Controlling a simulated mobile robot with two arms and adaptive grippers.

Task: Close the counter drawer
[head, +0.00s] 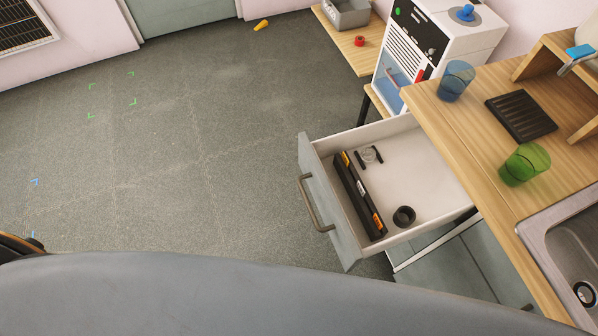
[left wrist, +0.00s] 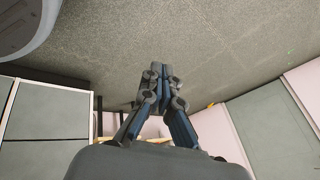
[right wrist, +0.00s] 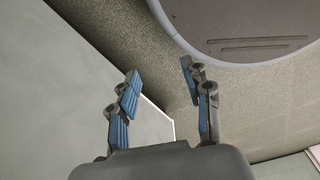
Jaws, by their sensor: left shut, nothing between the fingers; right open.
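The counter drawer (head: 333,202) stands pulled out from under the wooden counter in the head view. Its grey front carries a curved metal handle (head: 314,204). Inside lie a long dark box (head: 358,196), a black ring-shaped item (head: 404,216) and a small clear item with dark ends (head: 370,155). My left gripper (left wrist: 159,72) is shut and empty above the grey floor in the left wrist view. My right gripper (right wrist: 160,72) is open and empty in the right wrist view, with a pale flat panel to its left. Neither gripper's fingers show in the head view.
On the wooden counter (head: 470,135) stand a blue cup (head: 456,80), a green cup (head: 525,164) and a black ribbed tray (head: 521,115). A sink (head: 565,240) is at the right. A white machine (head: 432,45) stands behind the drawer. The floor left of the drawer is clear.

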